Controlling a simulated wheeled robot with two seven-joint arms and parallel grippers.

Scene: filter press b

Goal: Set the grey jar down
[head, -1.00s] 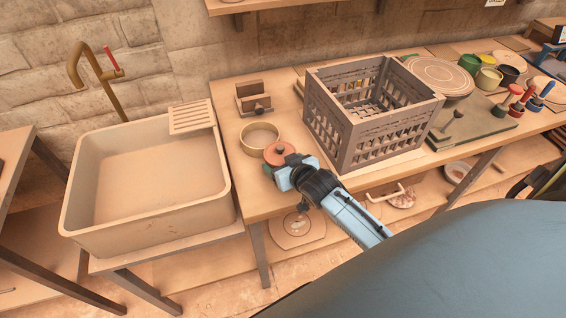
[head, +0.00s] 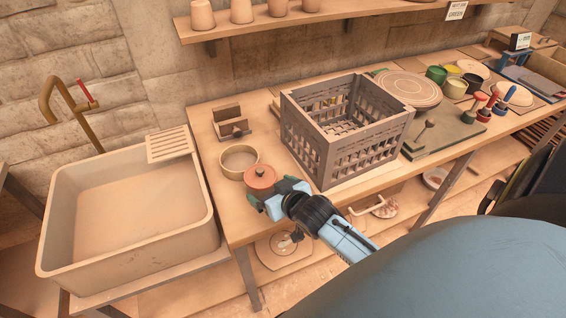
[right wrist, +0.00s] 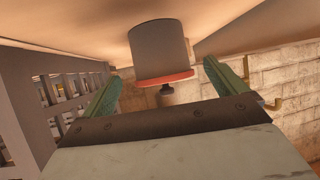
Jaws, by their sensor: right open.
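The grey jar (right wrist: 160,50) has a red lid with a dark knob; it shows upside down in the right wrist view, its base against the tabletop. In the head view its round red lid (head: 261,177) is near the table's left front corner, beside a tan ring-shaped dish. My right gripper (head: 268,194) is at the jar's front side. In the right wrist view the green fingers of this gripper (right wrist: 162,73) are spread, one on each side of the jar, with gaps visible. My left gripper is not in view.
A grey slatted crate (head: 345,150) stands close to the right of the jar. The tan dish (head: 239,174) is just behind it, with a small wooden holder (head: 229,125) farther back. A sink (head: 130,210) is at the left. A shelf (head: 330,22) with cups hangs above.

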